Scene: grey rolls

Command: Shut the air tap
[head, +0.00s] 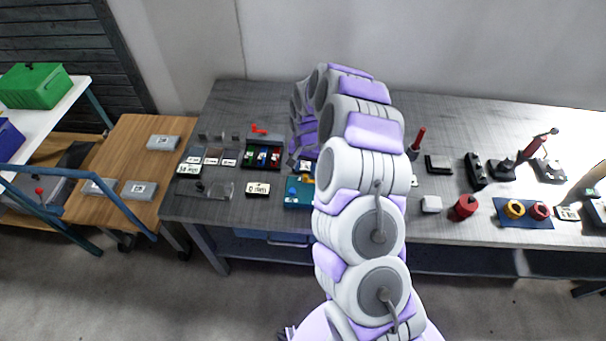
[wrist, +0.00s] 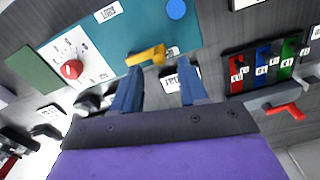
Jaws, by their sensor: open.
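In the wrist view a yellow lever (wrist: 147,55) sits on a teal board (wrist: 205,35), just beyond my fingertips. A red lever (wrist: 285,110) on a grey pipe lies to the right; it also shows in the head view (head: 259,129), behind the bins. No label tells me which of the two is the air tap. My gripper (wrist: 160,70) is open, with two blue fingers apart and nothing held between them. The yellow lever appears ahead of the gap, nearer the left finger; I cannot tell whether they touch. In the head view my arm hides much of the board.
A white panel with a red knob (wrist: 71,69) is on the board. Red, blue and green bins (head: 262,156) stand left of my arm. A red-handled clamp (head: 538,143) and rolls (head: 514,208) are on the right. The table's back left (head: 245,98) is bare.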

